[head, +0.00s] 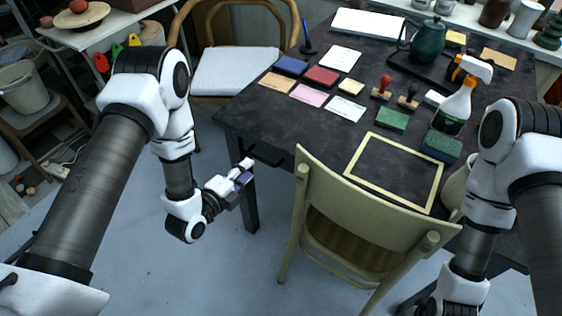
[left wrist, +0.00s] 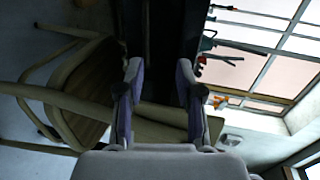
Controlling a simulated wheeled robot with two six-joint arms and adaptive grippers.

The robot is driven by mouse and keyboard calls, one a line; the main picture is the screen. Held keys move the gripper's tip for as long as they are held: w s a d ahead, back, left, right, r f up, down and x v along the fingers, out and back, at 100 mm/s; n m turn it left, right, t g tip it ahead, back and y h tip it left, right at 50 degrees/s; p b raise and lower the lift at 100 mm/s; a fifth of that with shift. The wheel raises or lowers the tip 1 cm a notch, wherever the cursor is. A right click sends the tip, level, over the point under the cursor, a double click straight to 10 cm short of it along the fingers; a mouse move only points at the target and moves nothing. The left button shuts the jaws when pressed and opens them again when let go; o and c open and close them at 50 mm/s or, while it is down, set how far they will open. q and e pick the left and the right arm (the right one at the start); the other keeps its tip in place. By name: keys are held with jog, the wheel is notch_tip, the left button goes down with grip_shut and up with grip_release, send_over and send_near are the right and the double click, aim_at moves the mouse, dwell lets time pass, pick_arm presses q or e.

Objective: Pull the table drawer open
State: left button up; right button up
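The dark table (head: 290,125) stands at the upper right of the head view. A black handle (head: 268,156) shows at its near left edge, where the drawer front lies in shadow. My left gripper (head: 246,171) is just left of and below this handle, pointing at the table's edge. In the left wrist view my left gripper (left wrist: 161,85) has its two fingers apart, with dark table surface between them. The handle cannot be made out there.
A cream wooden chair (head: 340,190) stands close at the table's front, right of my left gripper. Another chair with a pale seat (head: 235,72) is behind. A spray bottle (head: 455,105), teapot (head: 428,40) and colored blocks are on the tabletop.

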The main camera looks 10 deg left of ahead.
aim_at(263, 161)
pick_arm(q)
jog(key=x, duration=0.3)
jog(key=f+b+x, duration=0.1)
jog(key=x, duration=0.5)
jog(key=shift+s+a+f+b, duration=0.15)
jog(key=shift+s+f+b, duration=0.05)
jog(key=shift+f+b, duration=0.2)
pick_arm(e)
notch_tip(263, 161, down, 3)
jog(key=shift+s+f, duration=0.1)
pick_arm(q)
jog(key=shift+c, duration=0.3)
grip_shut()
